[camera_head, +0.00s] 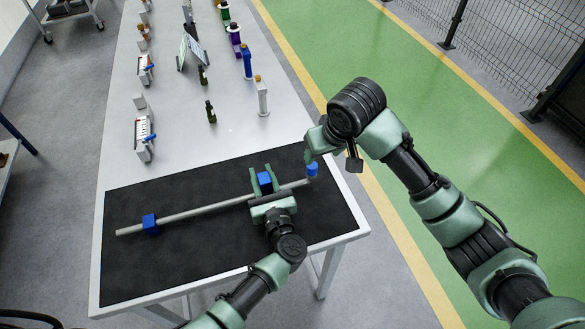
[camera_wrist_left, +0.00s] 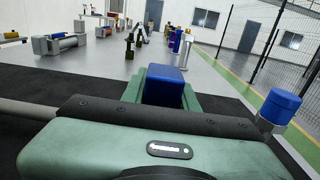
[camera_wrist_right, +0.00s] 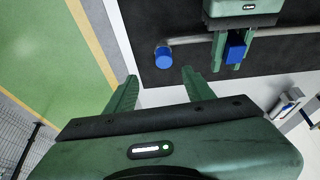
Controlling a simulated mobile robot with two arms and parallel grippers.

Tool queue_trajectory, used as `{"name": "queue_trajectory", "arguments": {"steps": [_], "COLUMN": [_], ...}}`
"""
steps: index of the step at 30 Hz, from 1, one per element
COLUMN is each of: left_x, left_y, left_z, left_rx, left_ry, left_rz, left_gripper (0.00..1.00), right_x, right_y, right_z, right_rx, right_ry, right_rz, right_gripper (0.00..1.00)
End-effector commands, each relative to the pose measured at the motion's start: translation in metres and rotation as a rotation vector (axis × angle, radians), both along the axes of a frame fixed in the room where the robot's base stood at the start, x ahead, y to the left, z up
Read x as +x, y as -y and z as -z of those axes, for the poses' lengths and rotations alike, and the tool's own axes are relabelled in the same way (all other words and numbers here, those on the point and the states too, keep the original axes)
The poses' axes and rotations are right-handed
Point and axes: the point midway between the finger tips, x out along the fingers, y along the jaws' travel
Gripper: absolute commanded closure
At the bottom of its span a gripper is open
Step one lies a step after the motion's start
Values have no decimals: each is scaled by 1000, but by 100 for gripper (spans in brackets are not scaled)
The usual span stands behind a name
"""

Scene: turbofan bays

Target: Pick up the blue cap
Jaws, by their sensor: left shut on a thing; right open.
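The blue cap (camera_head: 312,169) sits on the upturned right end of a grey pipe (camera_head: 190,214) over the black mat. It also shows in the left wrist view (camera_wrist_left: 282,106) and right wrist view (camera_wrist_right: 163,57). My left gripper (camera_head: 262,180) is shut on a blue block (camera_head: 265,182) on the pipe, to the left of the cap. In the left wrist view this block (camera_wrist_left: 164,84) is between the fingers. My right gripper (camera_wrist_right: 160,88) is open and empty above the cap, which appears beyond the gap between its fingertips, apart from them.
Another blue block (camera_head: 150,224) is at the pipe's left part. The black mat (camera_head: 200,265) covers the table's near end. Several cylinders and devices stand farther back, including a white cylinder (camera_head: 262,98) and grey device (camera_head: 143,138). Green floor (camera_head: 340,40) lies to the right.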

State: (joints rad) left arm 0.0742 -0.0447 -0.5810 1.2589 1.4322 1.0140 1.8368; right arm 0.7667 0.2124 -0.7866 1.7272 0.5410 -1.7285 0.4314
Motion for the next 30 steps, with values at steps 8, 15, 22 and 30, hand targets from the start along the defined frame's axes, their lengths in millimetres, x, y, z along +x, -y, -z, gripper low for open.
{"name": "queue_trajectory", "arguments": {"steps": [8, 15, 22, 30], "left_x": [0, 0, 0, 1], "left_y": [0, 0, 0, 0], "left_z": [0, 0, -1, -1], "left_rx": [0, 0, 1, 1], "left_ry": [1, 1, 2, 2], "left_rz": [0, 0, 0, 0], "left_gripper": [100, 100, 100, 100], "right_x": [24, 27, 30, 32], "right_y": [-6, -8, -11, -13], "right_z": [-24, -26, 13, 37], "right_rx": [-100, -125, -126, -125], "right_ry": [-185, -259, -260, -258], "right_rz": [-107, -153, -155, -154], "right_gripper": [47, 47, 47, 47]}}
